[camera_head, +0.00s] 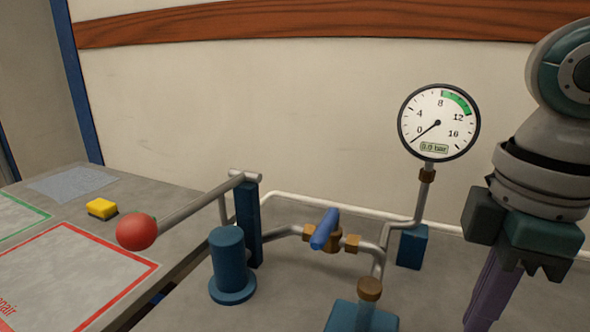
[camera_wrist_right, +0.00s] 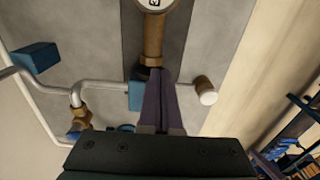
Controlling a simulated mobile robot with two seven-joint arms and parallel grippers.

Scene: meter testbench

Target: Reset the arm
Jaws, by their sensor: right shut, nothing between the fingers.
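My right arm comes in from the right in the head view, upright, with its gripper (camera_head: 474,322) pointing down at the bench beside the pipework. Its purple fingers are together and hold nothing; the fingertips run toward the bottom edge. In the right wrist view the shut fingers (camera_wrist_right: 158,72) point away from the camera, in line with the brown fitting (camera_wrist_right: 153,40) under the gauge; I cannot tell the gap in depth. The round pressure gauge (camera_head: 439,122) reads 0.0 bar, left of the arm. My left gripper is not in view.
A blue valve handle (camera_head: 325,229) sits on the pipe left of the gauge. A blue cylinder (camera_head: 229,262) and a lever with a red ball (camera_head: 136,232) stand further left. A yellow block (camera_head: 102,209) lies on the left table near the red-outlined area (camera_head: 152,265).

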